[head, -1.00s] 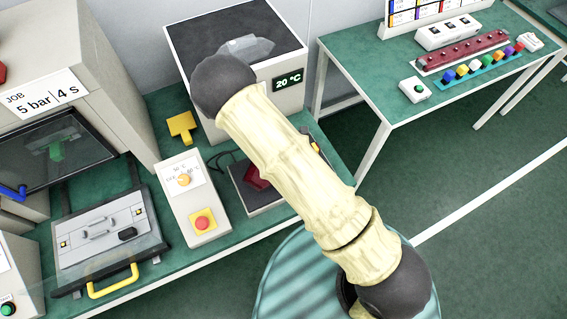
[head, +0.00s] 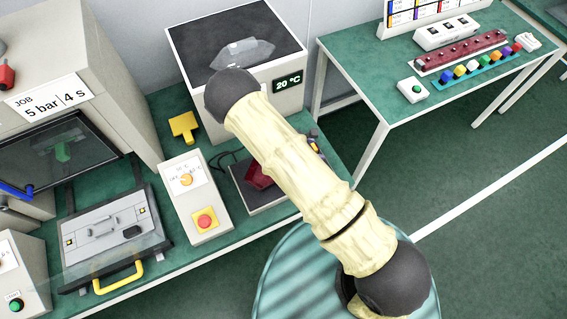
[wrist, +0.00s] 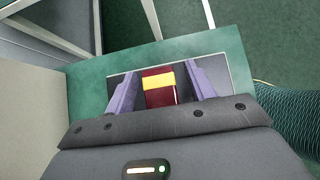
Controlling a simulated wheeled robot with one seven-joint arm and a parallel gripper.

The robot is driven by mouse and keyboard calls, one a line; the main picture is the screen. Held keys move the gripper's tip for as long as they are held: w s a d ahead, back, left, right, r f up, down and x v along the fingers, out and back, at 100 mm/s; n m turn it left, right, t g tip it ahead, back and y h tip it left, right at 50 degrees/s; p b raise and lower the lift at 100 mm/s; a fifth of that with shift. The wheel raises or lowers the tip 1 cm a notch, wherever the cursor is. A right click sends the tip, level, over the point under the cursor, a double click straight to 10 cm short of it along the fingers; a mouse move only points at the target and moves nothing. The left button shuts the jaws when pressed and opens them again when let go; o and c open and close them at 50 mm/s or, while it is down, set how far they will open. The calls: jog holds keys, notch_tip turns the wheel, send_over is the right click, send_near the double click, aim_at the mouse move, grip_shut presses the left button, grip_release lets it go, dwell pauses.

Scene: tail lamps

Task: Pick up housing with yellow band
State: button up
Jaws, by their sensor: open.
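The housing with the yellow band (wrist: 159,97) is dark red with a bright yellow stripe across it. In the wrist view it sits on a dark plate with a pale rim (wrist: 220,68) on the green bench. My gripper (wrist: 159,88) is open, with one purple-grey finger on each side of the housing.
A grey box with a 20 °C display (head: 288,79) stands behind the plate. A control box with a red button (head: 205,221) stands to its left. A yellow T-shaped piece (head: 184,126) lies nearby. A second table (head: 395,127) holds colored caps and a red strip.

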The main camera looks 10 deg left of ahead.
dwell(0.3)
jog(key=c, duration=1.1)
notch_tip(320, 180, up, 10)
jog(key=shift+b, duration=1.25)
